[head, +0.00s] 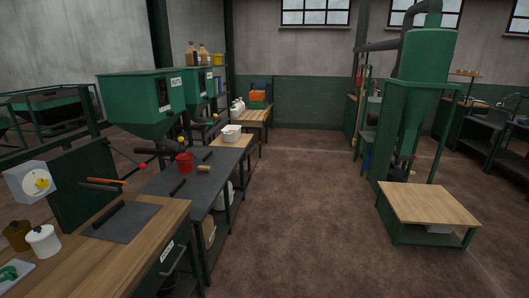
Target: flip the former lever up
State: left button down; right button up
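I cannot tell for certain which part is the former lever. A thin rod ending in a red ball knob (142,166) slants down to the right, in front of the nearest green hopper (143,98) at left. A tall green machine with a cone-shaped vessel (424,62) stands at right, and no lever can be made out on it at this size. Neither of my grippers shows in the head view.
A wooden bench (130,262) fills the near left. A low wood-topped platform (428,203) stands at right. The brown floor (300,210) between them is clear.

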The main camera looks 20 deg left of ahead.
aim_at(142, 166)
jog(key=i+l+u, duration=0.2)
jog(key=i+u, duration=0.25)
jog(key=i, duration=0.2)
jog(key=i+l+u, duration=0.4)
jog(key=i, duration=0.2)
jog(key=i+l+u, duration=0.45)
jog(key=i+l, duration=0.1)
